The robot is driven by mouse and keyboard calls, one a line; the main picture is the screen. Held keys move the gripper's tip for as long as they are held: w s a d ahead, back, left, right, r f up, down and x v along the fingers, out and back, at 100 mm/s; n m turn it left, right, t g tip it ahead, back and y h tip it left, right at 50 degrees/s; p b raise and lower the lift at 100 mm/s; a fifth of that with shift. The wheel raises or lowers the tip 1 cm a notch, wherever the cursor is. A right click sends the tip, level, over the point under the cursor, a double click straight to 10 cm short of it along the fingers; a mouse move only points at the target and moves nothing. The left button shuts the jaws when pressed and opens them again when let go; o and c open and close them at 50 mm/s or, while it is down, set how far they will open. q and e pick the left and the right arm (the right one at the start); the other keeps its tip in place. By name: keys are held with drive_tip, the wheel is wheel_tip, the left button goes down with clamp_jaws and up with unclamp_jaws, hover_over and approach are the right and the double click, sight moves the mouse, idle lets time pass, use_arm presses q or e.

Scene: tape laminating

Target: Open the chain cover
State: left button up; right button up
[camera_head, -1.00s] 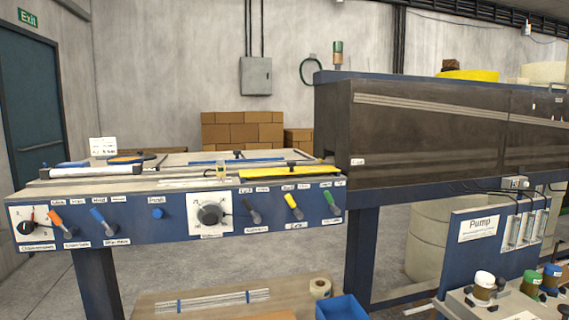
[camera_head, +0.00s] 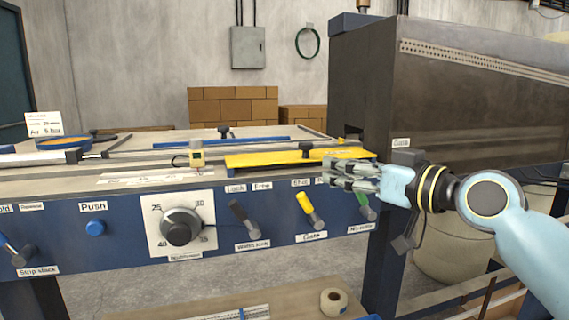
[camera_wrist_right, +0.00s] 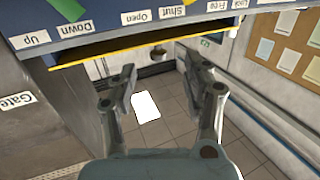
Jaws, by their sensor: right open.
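The chain cover appears to be the long yellow plate (camera_head: 262,160) with a small black knob (camera_head: 306,148), lying flat on the machine top near its front right edge. In the right wrist view, the yellow plate (camera_wrist_right: 105,54) shows as a thin edge, with the dark knob (camera_wrist_right: 158,51) just beyond the fingertips. My right gripper (camera_head: 328,173) is open and empty, just in front of the plate's right end. In the right wrist view, the gripper (camera_wrist_right: 158,72) has its fingers spread on either side of the knob, seemingly short of it. My left gripper is out of view.
Below the plate, the blue front panel carries a grey lever (camera_head: 242,217), a yellow lever (camera_head: 309,211) and a green lever (camera_head: 366,207), partly behind my gripper. A tall dark housing (camera_head: 450,110) stands at the right. A round dial (camera_head: 181,227) is at the left.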

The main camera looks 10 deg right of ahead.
sight(311, 145)
drive_tip(key=w, duration=0.1)
drive_tip(key=w+a+r, duration=0.1)
drive_tip(key=w, duration=0.1)
drive_tip(key=w+r, duration=0.1)
drive_tip(key=w, duration=0.1)
drive_tip(key=shift+a+r, duration=0.25)
drive_tip(key=shift+a, duration=0.15)
drive_tip(key=x, duration=0.5)
drive_tip(key=shift+w+p, duration=0.1)
drive_tip(key=shift+p, duration=0.3)
drive_tip(key=shift+w+a, duration=0.15)
drive_tip(key=shift+w, duration=0.15)
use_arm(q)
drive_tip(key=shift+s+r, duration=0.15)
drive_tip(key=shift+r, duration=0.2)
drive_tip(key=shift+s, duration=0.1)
